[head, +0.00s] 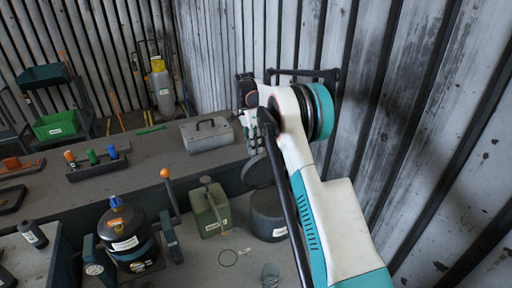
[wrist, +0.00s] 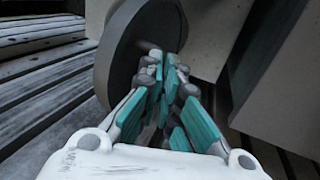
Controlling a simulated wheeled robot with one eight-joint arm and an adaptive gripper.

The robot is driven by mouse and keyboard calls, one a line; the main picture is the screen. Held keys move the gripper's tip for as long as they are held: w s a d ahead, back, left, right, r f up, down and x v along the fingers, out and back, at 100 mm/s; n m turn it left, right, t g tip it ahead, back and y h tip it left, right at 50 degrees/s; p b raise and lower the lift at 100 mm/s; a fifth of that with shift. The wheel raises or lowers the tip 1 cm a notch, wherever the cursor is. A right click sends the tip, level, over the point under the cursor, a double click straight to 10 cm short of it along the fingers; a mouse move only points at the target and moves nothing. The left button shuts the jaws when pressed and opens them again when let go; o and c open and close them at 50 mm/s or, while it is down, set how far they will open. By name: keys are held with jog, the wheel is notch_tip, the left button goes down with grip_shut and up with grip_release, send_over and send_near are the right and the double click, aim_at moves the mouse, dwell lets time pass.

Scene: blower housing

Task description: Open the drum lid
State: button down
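In the wrist view the lid (wrist: 118,62) is a large grey disc with a thick rim, right in front of my fingers, with a small knob-like part (wrist: 147,48) near the fingertips. My gripper (wrist: 170,72) has its teal-padded fingers drawn together, with no object visible between them. In the head view my gripper (head: 252,143) is just above the lid; whether it touches the lid is unclear.
A green canister (head: 209,212) stands left of the drum, and a dark round pot (head: 124,238) sits further left. A grey toolbox (head: 207,136) lies on the rear bench. An orange-knobbed lever (head: 170,190) rises between. The corrugated wall (head: 440,130) closes off the right.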

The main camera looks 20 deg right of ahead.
jog(key=c, duration=1.9)
grip_release()
jog(key=shift+w+a+f, duration=0.15)
jog(key=shift+a+f, duration=0.05)
jog(key=shift+f, duration=0.8)
jog(key=shift+o, duration=1.1)
jog(key=shift+w+f, duration=0.1)
jog(key=shift+w, duration=0.1)
jog(key=v, duration=1.2)
jog(key=shift+w+d, duration=0.1)
jog(key=shift+w, duration=0.05)
